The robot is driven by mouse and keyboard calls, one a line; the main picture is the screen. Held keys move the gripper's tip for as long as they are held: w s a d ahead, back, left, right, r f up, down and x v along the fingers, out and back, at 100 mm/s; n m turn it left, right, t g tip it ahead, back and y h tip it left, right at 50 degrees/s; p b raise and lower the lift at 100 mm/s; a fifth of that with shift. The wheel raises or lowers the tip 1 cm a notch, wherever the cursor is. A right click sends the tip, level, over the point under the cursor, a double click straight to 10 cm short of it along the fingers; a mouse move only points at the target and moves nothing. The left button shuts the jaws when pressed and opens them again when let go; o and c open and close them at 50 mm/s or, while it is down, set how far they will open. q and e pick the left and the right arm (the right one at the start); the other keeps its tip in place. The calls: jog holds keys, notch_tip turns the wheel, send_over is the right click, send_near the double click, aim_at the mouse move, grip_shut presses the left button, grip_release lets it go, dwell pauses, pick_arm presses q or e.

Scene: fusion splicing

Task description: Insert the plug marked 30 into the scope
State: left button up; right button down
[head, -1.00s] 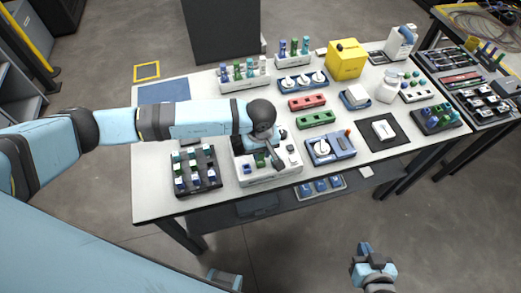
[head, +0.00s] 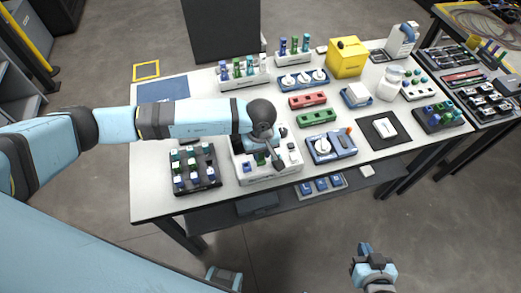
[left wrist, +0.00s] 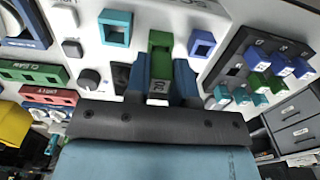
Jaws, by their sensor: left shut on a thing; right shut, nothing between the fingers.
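The scope is a white box (head: 288,165) at the table's front edge. In the left wrist view its panel (left wrist: 175,12) shows a teal-framed port (left wrist: 115,28) and a blue-framed port (left wrist: 202,43). My left gripper (head: 273,160) is over the scope. In the left wrist view its two blue fingers (left wrist: 161,85) are shut on a green plug (left wrist: 160,68) with a dark label that reads like 30. The plug's far end meets a green part between the two ports; I cannot tell how deep it sits. My right gripper (head: 366,252) is shut and empty, away from the table.
A black tray (head: 208,183) with several plugs stands left of the scope; it also shows in the left wrist view (left wrist: 238,70). A blue device (head: 340,155) stands to the right. Green (head: 317,117) and red (head: 307,101) blocks and a yellow box (head: 345,60) lie behind.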

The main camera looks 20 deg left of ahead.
pick_arm(q)
jog(key=shift+f+b, duration=0.55)
jog(key=shift+b, duration=0.3)
dwell(0.3)
jog(key=o, duration=0.9)
jog(key=shift+c, duration=0.2)
jog(key=shift+r, duration=0.15)
jog(key=shift+r+p, duration=1.05)
jog(key=shift+r, duration=1.85)
